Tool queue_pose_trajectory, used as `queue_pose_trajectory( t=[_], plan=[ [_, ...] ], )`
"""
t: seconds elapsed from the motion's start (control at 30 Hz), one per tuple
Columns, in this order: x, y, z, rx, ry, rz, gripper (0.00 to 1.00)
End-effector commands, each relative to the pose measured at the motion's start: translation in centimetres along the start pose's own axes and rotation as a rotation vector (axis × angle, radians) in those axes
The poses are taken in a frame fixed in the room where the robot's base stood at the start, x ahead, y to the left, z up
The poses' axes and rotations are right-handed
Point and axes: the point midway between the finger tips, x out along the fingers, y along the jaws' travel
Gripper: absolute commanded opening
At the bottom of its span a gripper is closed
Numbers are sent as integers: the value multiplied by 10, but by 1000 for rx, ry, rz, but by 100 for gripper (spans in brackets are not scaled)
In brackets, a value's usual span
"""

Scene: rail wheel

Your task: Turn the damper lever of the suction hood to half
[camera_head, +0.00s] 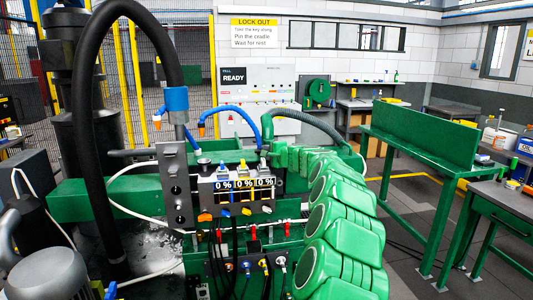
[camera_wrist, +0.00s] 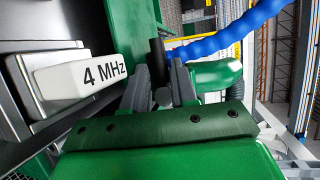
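The suction hood's damper lever cannot be told apart with certainty in either view. A thick black hose (camera_head: 135,12) with a blue cuff (camera_head: 176,99) arches over the machine at the left. In the wrist view my gripper (camera_wrist: 160,68) has its two dark fingers apart. A dark upright post (camera_wrist: 157,50) shows at the gap between their tips; whether they touch it is unclear. A blue ribbed hose (camera_wrist: 230,38) passes just beyond the fingers. In the head view my green arm reaches from the lower right toward the machine, and its gripper is hard to make out there.
A white block marked 4 MHz (camera_wrist: 80,74) is close left of the fingers. The machine carries a panel with 0 % displays (camera_head: 240,184) and coloured connectors. A green bench (camera_head: 420,140) stands at the right. A READY board (camera_head: 257,85) is behind. Floor is free between machine and bench.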

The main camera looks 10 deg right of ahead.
Motion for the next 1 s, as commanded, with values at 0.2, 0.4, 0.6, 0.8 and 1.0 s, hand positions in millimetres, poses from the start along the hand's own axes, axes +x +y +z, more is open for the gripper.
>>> queue_pose_trajectory(
  t=[0.2,0.4,0.6,0.8,1.0],
  plan=[
    [2,-1,0,0,0,-1,27],
    [2,-1,0,0,0,-1,20],
    [2,-1,0,-1,0,-1,0],
    [2,0,0,-1,0,0,0],
    [2,-1,2,28,-8,-12,0]
  ],
)
